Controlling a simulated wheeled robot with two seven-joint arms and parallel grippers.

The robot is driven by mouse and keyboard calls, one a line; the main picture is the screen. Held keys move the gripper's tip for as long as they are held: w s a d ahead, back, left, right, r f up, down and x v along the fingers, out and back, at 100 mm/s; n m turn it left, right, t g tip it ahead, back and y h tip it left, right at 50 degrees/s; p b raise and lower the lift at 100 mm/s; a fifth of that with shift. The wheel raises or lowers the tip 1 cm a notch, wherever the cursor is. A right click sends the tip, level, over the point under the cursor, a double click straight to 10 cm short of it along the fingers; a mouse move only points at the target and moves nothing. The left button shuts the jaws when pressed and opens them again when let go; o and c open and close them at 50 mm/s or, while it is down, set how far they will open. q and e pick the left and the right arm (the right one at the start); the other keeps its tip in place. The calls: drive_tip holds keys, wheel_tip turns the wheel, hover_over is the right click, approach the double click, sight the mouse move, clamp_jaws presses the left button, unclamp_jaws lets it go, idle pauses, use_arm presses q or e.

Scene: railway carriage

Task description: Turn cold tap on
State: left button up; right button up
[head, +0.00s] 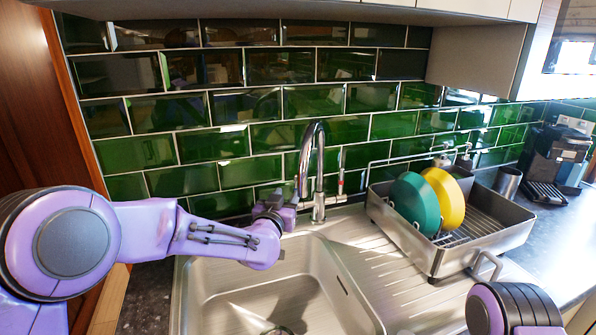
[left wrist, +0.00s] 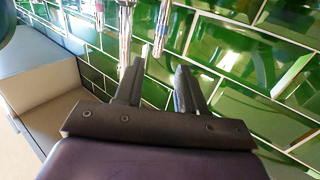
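The chrome tap (head: 313,165) stands upright behind the sink, with a tall curved spout. A handle with a red mark (head: 340,185) is on its right side. Its left side is partly hidden by my left gripper (head: 284,208), so I cannot see a cold handle clearly there. My left gripper is just left of the tap base. In the left wrist view, the two dark fingers (left wrist: 158,66) are apart with nothing visible between them. Chrome tap parts (left wrist: 125,25) show beyond the fingertips; contact cannot be told. My right gripper is not visible.
The steel sink basin (head: 265,300) lies below my left arm. A dish rack (head: 480,235) with a green plate (head: 414,203) and a yellow plate (head: 444,198) stands right of the tap. Green tiles (head: 225,140) close the back. A coffee machine (head: 558,155) is far right.

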sight(296, 180)
use_arm(q)
drive_tip(key=w, duration=0.1)
drive_tip(key=w+r+p, duration=0.1)
drive_tip(key=w+d+p, duration=0.1)
drive_tip(key=w, duration=0.1)
drive_tip(key=shift+r, duration=0.15)
drive_tip(key=w, duration=0.3)
drive_tip(key=w+d+f+p, duration=0.1)
drive_tip(key=shift+w, duration=0.3)
drive_tip(key=shift+w+r, duration=0.25)
drive_tip(key=shift+w, duration=0.1)
drive_tip(key=shift+w+f, duration=0.1)
drive_tip(key=shift+c, duration=0.9)
clamp_jaws()
